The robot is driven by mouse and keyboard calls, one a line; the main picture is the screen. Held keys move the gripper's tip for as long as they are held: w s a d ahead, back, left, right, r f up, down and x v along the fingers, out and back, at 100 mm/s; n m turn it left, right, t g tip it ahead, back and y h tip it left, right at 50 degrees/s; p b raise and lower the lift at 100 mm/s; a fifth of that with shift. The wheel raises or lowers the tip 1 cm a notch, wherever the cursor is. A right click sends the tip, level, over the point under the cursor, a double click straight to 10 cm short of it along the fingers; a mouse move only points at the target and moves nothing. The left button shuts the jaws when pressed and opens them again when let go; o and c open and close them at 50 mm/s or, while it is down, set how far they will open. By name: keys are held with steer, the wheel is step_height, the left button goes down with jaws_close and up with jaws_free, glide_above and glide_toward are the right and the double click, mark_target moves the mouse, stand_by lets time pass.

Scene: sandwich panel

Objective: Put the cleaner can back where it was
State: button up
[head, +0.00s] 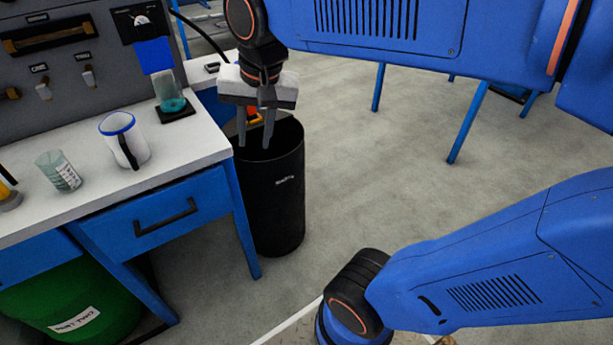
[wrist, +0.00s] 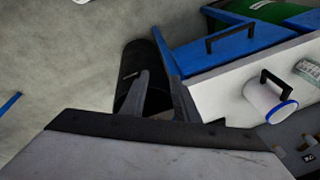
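I cannot make out a cleaner can in either view. My gripper (head: 254,143) hangs with its fingers pointing down over the open top of a black bin (head: 278,195) beside the workbench. The fingers are apart and nothing shows held between them; they also show in the wrist view (wrist: 158,80) against the dark bin. A small red and orange patch (head: 253,112) shows behind the fingers, but I cannot tell what it is. The inside of the bin is mostly hidden.
On the white workbench (head: 95,190) stand a white mug with blue rim (head: 122,142), a clear beaker (head: 58,172) and a glass of teal liquid (head: 170,95). A green drum (head: 75,305) stands underneath. Floor right of the bin is clear.

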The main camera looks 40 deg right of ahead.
steer(key=s+d+f+n+t, duration=0.1)
steer(key=s+d+f+n, duration=0.5)
steer(key=s+f, duration=0.2)
steer(key=shift+s+d+f+t+h, duration=0.2)
steer(key=shift+s+f+t+h, duration=0.1)
steer(key=shift+s, duration=0.25)
stand_by(0.6)
